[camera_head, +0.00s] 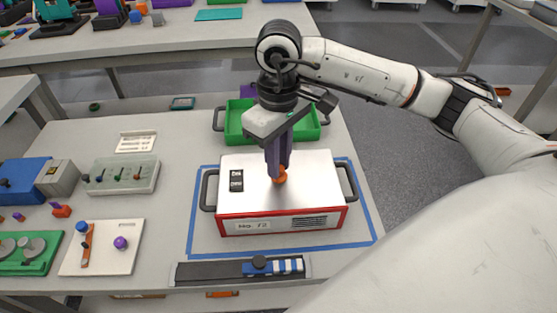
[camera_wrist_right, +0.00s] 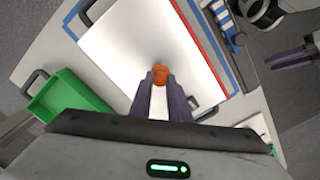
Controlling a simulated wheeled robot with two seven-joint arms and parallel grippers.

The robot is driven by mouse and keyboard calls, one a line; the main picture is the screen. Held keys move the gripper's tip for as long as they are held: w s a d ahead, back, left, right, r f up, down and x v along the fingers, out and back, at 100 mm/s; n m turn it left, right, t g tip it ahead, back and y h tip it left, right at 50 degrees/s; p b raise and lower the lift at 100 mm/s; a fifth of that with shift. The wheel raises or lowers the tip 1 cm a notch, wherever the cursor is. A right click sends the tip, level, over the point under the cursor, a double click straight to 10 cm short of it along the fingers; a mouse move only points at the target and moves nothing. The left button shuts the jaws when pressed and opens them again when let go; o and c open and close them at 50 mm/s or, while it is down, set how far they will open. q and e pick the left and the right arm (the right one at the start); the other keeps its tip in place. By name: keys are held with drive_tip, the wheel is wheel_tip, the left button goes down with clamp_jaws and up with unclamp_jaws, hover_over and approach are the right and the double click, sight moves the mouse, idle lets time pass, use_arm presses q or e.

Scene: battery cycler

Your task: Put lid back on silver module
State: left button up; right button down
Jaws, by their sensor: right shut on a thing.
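The module (camera_head: 282,223) has a red-edged front with a label and a vent grille, and dark handles at both sides. Its pale flat lid (camera_head: 310,180) covers the top and looks level and lined up with the body; I cannot tell whether a small gap remains. An orange knob (camera_head: 279,176) stands mid-lid and also shows in the wrist view (camera_wrist_right: 160,72). My right gripper (camera_head: 279,172) points down, its dark purple fingers shut on the knob. What looks like my left gripper (camera_wrist_right: 292,59) shows at the right of the wrist view, away from the module; its opening is unclear.
Blue tape (camera_head: 193,213) frames the module on the table. A green tray (camera_head: 234,133) stands behind it, and a dark rail (camera_head: 215,272) with a blue-and-white piece lies in front. A pale board with pegs (camera_head: 122,187) and other small fixtures occupy the left.

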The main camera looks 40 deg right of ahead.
idle(0.4)
drive_tip(key=c, duration=1.6)
unclamp_jaws()
drive_tip(key=shift+o, duration=0.4)
drive_tip(key=o, duration=0.4)
drive_tip(key=shift+r+p, duration=1.8)
drive_tip(key=shift+r, duration=1.7)
drive_tip(key=shift+c, duration=0.4)
